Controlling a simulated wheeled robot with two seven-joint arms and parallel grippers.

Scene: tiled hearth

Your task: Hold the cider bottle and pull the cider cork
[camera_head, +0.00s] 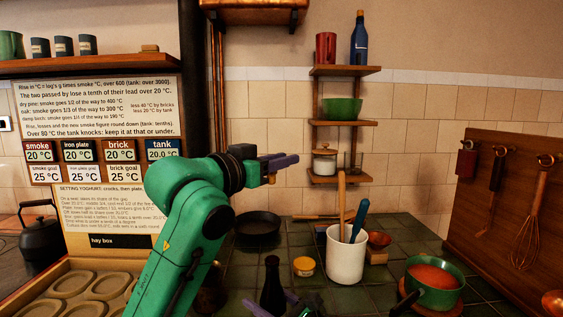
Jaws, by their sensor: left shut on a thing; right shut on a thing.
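The dark cider bottle (272,287) stands upright at the bottom edge of the head view, its lower part cut off. My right gripper (276,306) is low in the picture with its purple fingers around the bottle, shut on it. My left gripper (283,163) is raised well above and apart from the bottle, its fingers pointing right. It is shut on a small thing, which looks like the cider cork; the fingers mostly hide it. No cork shows clearly in the bottle's mouth.
A white crock (345,254) with utensils stands right of the bottle on the green tiles. A yellow-lidded jar (304,266), a black pan (258,229) and a green pot (435,283) of red liquid are nearby. Wall shelves (343,123) rise behind the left gripper.

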